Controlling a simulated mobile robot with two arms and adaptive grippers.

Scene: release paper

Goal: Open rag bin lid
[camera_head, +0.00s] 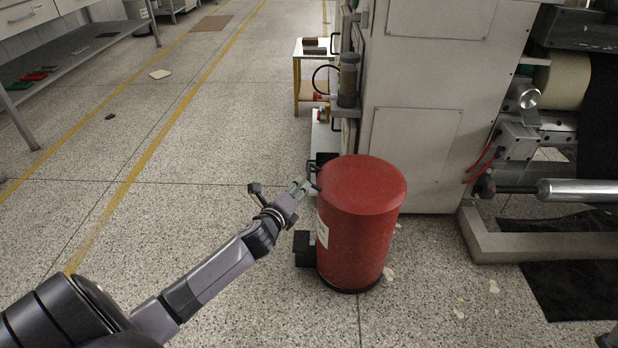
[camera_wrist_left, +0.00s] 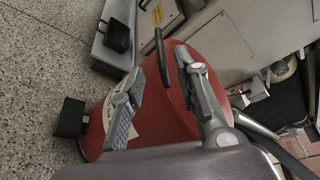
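The red rag bin (camera_head: 355,235) stands upright on the floor, with its rounded red lid (camera_head: 362,183) down. A black handle (camera_head: 313,174) sticks out at the lid's left edge; it also shows in the left wrist view (camera_wrist_left: 162,58). My left gripper (camera_head: 304,187) is beside the bin's upper left side, close to the handle. In the left wrist view my left gripper (camera_wrist_left: 162,100) has its fingers spread, with the red bin behind them and the handle beyond the gap. I see nothing held. Whether a finger touches the bin is unclear. My right gripper is not in view.
A black pedal block (camera_head: 304,248) juts from the bin's lower left. A large grey machine cabinet (camera_head: 415,120) stands close behind the bin, with rollers (camera_head: 580,190) at right. The speckled floor at left is mostly clear.

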